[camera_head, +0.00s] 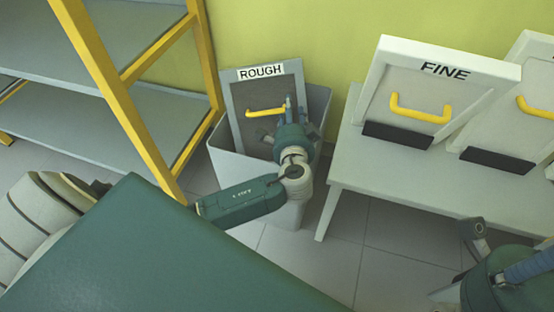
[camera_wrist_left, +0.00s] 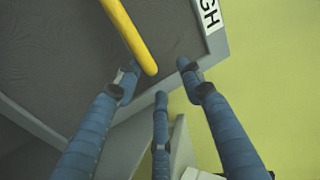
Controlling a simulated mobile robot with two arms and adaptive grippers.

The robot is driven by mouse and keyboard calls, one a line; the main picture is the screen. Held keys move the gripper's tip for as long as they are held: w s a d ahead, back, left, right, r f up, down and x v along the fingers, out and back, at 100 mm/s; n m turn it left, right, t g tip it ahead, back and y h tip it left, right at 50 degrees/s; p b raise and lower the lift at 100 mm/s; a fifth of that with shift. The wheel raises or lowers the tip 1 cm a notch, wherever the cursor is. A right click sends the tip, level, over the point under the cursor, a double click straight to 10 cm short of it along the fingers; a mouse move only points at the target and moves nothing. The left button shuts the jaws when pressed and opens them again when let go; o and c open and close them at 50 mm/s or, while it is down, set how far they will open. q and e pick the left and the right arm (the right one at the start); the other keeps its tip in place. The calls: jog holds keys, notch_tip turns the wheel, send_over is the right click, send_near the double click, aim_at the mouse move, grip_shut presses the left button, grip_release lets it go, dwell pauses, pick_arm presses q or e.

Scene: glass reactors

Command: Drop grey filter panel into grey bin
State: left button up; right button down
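The grey filter panel (camera_head: 240,93), labelled ROUGH, has a yellow handle (camera_head: 264,113). It stands nearly upright at the mouth of the grey bin (camera_head: 225,165), with its upper part above the rim. Its lower edge is hidden by the bin wall and my arm. My left gripper (camera_head: 289,106) is at the right end of the handle. In the left wrist view its blue fingers (camera_wrist_left: 158,82) are spread, with the end of the yellow handle (camera_wrist_left: 132,38) by them and no clear grip on it. My right gripper (camera_head: 525,268) shows only partly at bottom right; its fingertips are unclear.
A grey shelf with a yellow frame (camera_head: 115,90) stands left of the bin. A light table (camera_head: 410,165) to the right carries a white panel labelled FINE (camera_head: 440,85) and another white panel (camera_head: 535,85). Tiled floor (camera_head: 360,250) lies open in front of the table.

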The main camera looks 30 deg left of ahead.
pick_arm(q)
jog(key=shift+s+d, duration=0.1)
jog(key=shift+d, duration=0.05)
jog(key=v, duration=1.1)
jog(key=shift+s+d+r, duration=0.15)
jog(key=shift+s+r, duration=0.05)
jog(key=shift+s, duration=0.1)
